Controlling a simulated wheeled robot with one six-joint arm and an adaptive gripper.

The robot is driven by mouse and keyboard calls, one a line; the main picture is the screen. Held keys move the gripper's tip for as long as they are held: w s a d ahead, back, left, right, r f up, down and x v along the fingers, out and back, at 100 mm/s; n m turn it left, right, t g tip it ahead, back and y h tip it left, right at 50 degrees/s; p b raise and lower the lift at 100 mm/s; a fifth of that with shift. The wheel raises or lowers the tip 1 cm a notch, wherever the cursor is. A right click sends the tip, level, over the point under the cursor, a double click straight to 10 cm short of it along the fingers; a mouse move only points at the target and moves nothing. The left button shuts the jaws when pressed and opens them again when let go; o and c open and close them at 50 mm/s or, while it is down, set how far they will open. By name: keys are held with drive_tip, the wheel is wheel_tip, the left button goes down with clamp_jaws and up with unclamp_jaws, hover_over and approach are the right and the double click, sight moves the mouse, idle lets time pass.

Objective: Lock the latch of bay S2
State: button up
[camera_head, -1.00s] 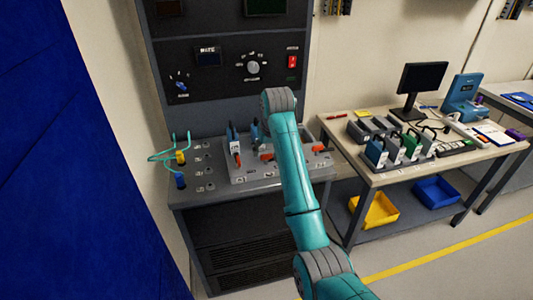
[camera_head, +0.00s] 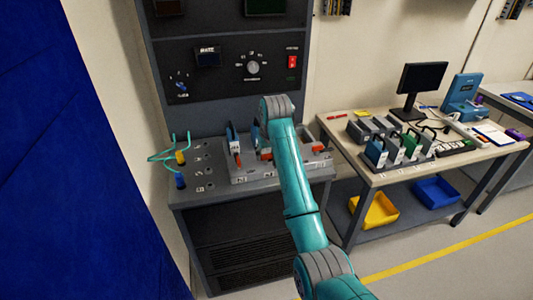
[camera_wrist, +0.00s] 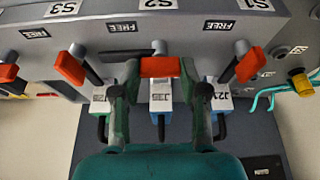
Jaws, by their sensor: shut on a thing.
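Bay S2 is the middle bay in the wrist view, with its S2 label (camera_wrist: 160,4) at the top edge and a plate reading FREE (camera_wrist: 130,26) below it. Its latch has a red handle (camera_wrist: 160,67) on a grey pivot. My gripper (camera_wrist: 160,72) has one finger on each side of this handle and is shut on it. A white and blue module (camera_wrist: 161,97) sits below the handle, between the fingers. In the head view, my arm hides the gripper and part of the latch panel (camera_head: 240,175).
Neighbouring red latch handles stand close by at S3 (camera_wrist: 70,68) and S1 (camera_wrist: 250,65), also with FREE plates. Yellow and blue plugs with teal cables are at the panel's left (camera_head: 180,157). A table (camera_head: 350,155) with several modules stands to the right.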

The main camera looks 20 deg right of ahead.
drive_tip(key=n+y, duration=0.1)
drive_tip(key=n, duration=0.3)
drive_tip(key=shift+d+y, duration=0.1)
drive_tip(key=shift+y, duration=0.3)
drive_tip(key=n+g+y, duration=0.1)
drive_tip(key=n, duration=0.4)
drive_tip(key=shift+w+d, duration=0.1)
drive_tip(key=n+g+y, duration=0.1)
drive_tip(key=n, duration=0.3)
drive_tip(key=shift+n+g, duration=0.3)
drive_tip(key=shift+g, duration=0.1)
drive_tip(key=shift+w+n+g+y, duration=0.15)
drive_tip(key=shift+n+g+y, duration=0.4)
drive_tip(key=shift+n, duration=1.25)
drive_tip(key=shift+g+h, duration=0.25)
drive_tip(key=o, duration=1.1)
drive_tip(key=shift+o, duration=0.2)
